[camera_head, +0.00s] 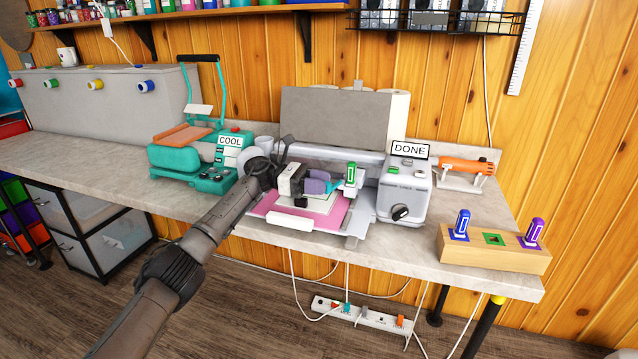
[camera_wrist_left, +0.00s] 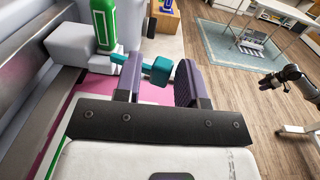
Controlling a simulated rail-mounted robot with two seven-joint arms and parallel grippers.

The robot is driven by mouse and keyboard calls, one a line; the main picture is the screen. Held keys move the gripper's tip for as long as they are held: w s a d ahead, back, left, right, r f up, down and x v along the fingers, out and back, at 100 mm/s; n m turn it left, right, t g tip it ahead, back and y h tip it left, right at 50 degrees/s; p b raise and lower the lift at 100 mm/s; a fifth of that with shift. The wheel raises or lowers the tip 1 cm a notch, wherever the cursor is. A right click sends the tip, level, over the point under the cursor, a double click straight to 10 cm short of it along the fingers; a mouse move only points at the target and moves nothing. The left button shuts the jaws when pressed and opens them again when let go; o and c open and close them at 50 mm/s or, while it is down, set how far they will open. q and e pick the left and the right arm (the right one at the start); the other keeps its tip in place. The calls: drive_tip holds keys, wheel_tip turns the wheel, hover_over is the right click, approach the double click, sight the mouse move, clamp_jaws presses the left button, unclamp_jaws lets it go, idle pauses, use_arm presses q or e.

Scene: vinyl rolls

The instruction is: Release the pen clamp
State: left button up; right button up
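A green pen (camera_head: 350,173) stands upright in the carriage of the grey cutting machine (camera_head: 318,154). It also shows at the upper left of the left wrist view (camera_wrist_left: 104,24). A teal clamp lever (camera_wrist_left: 136,57) with a blocky teal knob (camera_wrist_left: 159,71) sticks out beside the pen. My left gripper (camera_head: 317,184) is low over the machine's front, just left of the pen. In the left wrist view its two purple fingers (camera_wrist_left: 160,84) are spread, with the knob showing between their tips; I cannot tell whether they touch it. The clamp's inner part is hidden.
A pink mat (camera_head: 262,207) lies under the carriage. A wooden pen block (camera_head: 490,254) with blue and purple pens stands at the right. A teal heat press (camera_head: 180,158) stands left. A dark jointed shape (camera_wrist_left: 284,77), perhaps my right arm, shows in the left wrist view.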

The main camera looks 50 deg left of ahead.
use_arm(q)
drive_tip(key=shift+s, duration=0.1)
drive_tip(key=shift+s+a, duration=0.2)
drive_tip(key=shift+a, duration=0.15)
drive_tip(key=v, duration=1.2)
drive_tip(key=shift+s+a+b, duration=0.1)
drive_tip(key=shift+a+b, duration=0.1)
drive_tip(key=shift+b, duration=0.2)
drive_tip(key=shift+s+a, duration=0.15)
